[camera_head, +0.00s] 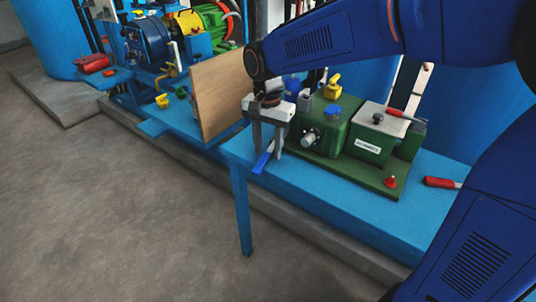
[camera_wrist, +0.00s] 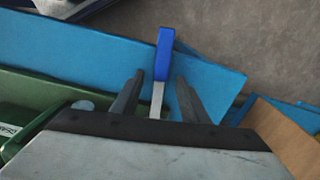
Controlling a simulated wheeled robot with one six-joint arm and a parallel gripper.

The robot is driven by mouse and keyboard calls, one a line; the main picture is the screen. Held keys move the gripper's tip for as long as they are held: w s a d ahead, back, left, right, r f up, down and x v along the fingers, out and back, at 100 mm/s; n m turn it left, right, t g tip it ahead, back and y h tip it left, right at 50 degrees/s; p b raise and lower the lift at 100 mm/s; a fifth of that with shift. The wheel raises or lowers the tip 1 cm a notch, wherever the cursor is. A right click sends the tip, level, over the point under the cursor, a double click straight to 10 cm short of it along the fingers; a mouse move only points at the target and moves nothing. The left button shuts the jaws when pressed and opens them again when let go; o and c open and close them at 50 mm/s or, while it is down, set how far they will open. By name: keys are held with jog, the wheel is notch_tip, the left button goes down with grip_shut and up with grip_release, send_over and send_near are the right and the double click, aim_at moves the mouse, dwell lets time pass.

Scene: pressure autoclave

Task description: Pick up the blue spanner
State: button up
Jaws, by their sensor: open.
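The blue spanner (camera_head: 262,161) lies on the blue bench (camera_head: 330,190) near its left front corner, with its blue handle toward the front edge. In the wrist view the spanner (camera_wrist: 164,58) shows a blue handle and a grey metal shank running back between the fingers. My gripper (camera_head: 267,151) points down over the spanner, its two fingers apart, one on each side of it. In the wrist view the gripper (camera_wrist: 157,92) is open around the shank with gaps on both sides. The shank's far end is hidden behind the gripper body.
A green machine (camera_head: 345,135) stands on the bench just right of my gripper. A wooden board (camera_head: 218,92) stands upright to the left. A red-handled tool (camera_head: 441,183) lies at the bench's right. Open floor (camera_head: 110,200) lies in front.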

aim_at(268, 152)
jog(key=shift+f, duration=0.15)
grip_shut()
notch_tip(268, 152, up, 18)
dwell(0.7)
